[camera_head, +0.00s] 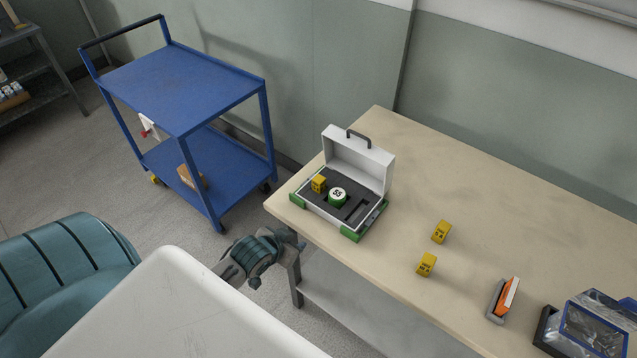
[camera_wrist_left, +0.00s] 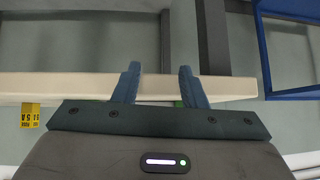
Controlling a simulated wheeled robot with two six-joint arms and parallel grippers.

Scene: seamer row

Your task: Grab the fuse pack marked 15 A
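Two small yellow fuse packs stand on the table, one farther back (camera_head: 441,231) and one nearer the front edge (camera_head: 427,264). A third yellow pack (camera_head: 319,183) sits in the open case. Their markings are too small to read in the head view. The left wrist view shows a yellow pack (camera_wrist_left: 30,116) at the left edge, its print hard to read. My left gripper (camera_head: 301,243) is beside the table's front edge, below and in front of the case. In the wrist view its fingers (camera_wrist_left: 160,85) are apart with nothing between them. My right gripper is out of view.
The white case (camera_head: 358,163) with green corners holds a round green-and-white piece (camera_head: 338,196) in dark foam. An orange item (camera_head: 508,295) in a grey holder and a clear blue-framed box (camera_head: 595,325) stand rightward on the table (camera_head: 480,190). A blue cart (camera_head: 185,85) stands at left.

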